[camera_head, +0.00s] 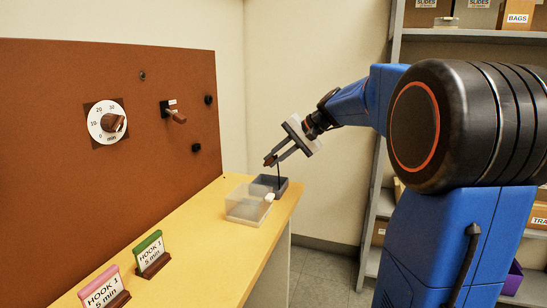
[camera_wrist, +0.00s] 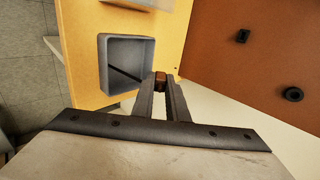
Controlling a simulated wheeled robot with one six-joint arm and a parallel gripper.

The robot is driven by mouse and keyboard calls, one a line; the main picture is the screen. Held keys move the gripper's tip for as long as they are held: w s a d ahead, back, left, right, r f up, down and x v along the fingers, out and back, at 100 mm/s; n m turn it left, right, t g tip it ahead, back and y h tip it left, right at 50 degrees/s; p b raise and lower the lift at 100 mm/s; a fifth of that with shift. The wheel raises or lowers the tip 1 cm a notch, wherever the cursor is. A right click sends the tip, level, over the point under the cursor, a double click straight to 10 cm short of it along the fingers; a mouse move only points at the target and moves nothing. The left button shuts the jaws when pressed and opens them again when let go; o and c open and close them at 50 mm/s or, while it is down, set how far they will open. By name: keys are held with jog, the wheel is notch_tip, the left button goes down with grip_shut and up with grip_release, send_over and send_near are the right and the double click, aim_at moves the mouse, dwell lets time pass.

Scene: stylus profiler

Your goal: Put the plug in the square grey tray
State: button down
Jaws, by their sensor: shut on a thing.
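My gripper (camera_head: 275,156) is shut on a small brown plug (camera_wrist: 160,76) at its fingertips, and the plug also shows as a dark brown bit in the head view (camera_head: 269,161). A thin black line, perhaps a cord, runs down from near the fingertips toward the square grey tray (camera_head: 284,188). In the wrist view the grey tray (camera_wrist: 148,50) lies left of the fingertips, with the black line crossing its inside. The plug is held above the bench, higher than the tray's rim.
A clear box (camera_head: 245,211) stands in front of the grey tray, with a small white piece (camera_head: 269,197) at its corner. The brown panel (camera_head: 60,150) with a dial and pegs rises at the left. Pink (camera_head: 103,289) and green (camera_head: 149,250) signs stand on the near bench.

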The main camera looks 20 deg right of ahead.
jog(key=shift+f, duration=3.7)
jog(key=c, duration=1.7)
grip_release()
jog(key=shift+c, duration=0.2)
jog(key=s+d+r, duration=0.3)
jog(key=r, duration=0.4)
jog(key=shift+r, duration=0.1)
jog(key=v, duration=1.7)
jog(key=shift+s+d, duration=0.2)
